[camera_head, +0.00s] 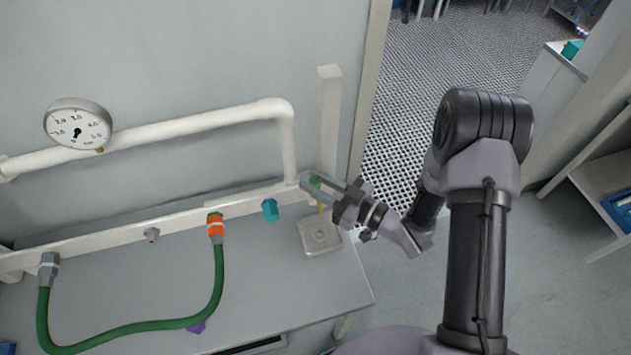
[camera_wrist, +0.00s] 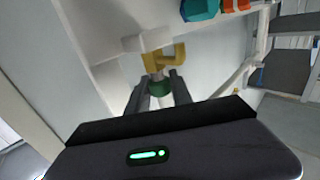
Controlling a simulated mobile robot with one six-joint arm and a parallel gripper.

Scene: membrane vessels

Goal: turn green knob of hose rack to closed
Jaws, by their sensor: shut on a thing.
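The green knob (camera_head: 315,183) sits at the right end of the white hose rack (camera_head: 130,235), by the foot of the white pipe. My gripper (camera_head: 316,184) reaches it from the right, with one finger on each side, and is shut on it. In the wrist view the green knob (camera_wrist: 160,88) shows between the two dark fingertips (camera_wrist: 160,88). A yellow brass tap body (camera_wrist: 165,58) lies just beyond the knob. The fingers partly hide the knob, and I cannot tell its exact turn angle.
A pressure gauge (camera_head: 78,125) is on the white pipe (camera_head: 190,123). A green hose (camera_head: 130,328) with an orange coupling (camera_head: 216,228) hangs from the rack, beside a teal fitting (camera_head: 270,209). A white post (camera_head: 329,120) stands behind my gripper. A small square base (camera_head: 318,240) lies below it.

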